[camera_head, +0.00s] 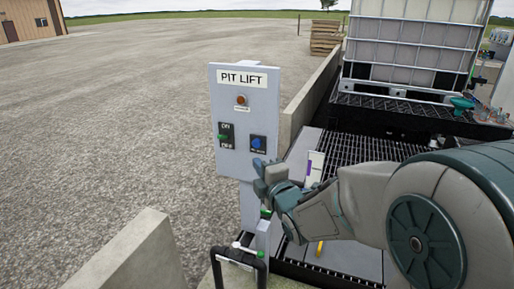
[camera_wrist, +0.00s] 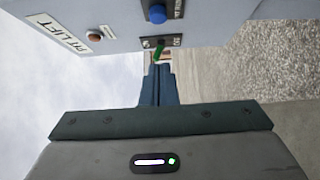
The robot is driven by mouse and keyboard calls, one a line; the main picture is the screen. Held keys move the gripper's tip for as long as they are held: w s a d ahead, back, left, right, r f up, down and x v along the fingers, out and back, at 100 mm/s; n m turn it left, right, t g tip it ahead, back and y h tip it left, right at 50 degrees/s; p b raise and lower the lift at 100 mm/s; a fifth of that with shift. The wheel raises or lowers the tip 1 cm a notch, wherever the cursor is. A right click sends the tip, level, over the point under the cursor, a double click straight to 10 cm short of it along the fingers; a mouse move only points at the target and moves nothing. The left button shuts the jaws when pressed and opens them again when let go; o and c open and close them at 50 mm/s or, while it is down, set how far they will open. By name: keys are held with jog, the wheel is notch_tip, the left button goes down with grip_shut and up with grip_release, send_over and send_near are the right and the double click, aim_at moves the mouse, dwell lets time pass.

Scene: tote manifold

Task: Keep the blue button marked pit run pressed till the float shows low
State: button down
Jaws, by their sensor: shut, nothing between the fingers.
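The grey PIT LIFT panel (camera_head: 231,168) stands on a post in the head view. Its blue button (camera_head: 257,143) is at the lower right, with a label too small to read there; it also shows at the top of the wrist view (camera_wrist: 157,13). My gripper (camera_head: 261,168) is shut and empty, its tips just below the blue button in the head view. The button is uncovered in both views, and the fingers appear apart from it. A white upright board with a purple strip (camera_head: 314,168) stands behind my wrist; I cannot tell whether it is the float gauge.
A green selector switch (camera_head: 224,135) sits left of the button and sticks out near my fingertips in the wrist view (camera_wrist: 159,54). An amber lamp (camera_head: 240,100) is above. Low concrete walls (camera_head: 135,255), dark grating (camera_head: 365,150) and a caged white tank (camera_head: 412,45) surround the panel.

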aim_at(252, 144)
jog(key=shift+w+a+p, duration=0.2)
jog(key=shift+w+p, duration=0.65)
jog(key=shift+w, duration=1.25)
jog(key=shift+w+a+p, duration=0.15)
jog(key=shift+w+p, duration=0.65)
jog(key=shift+w, duration=1.3)
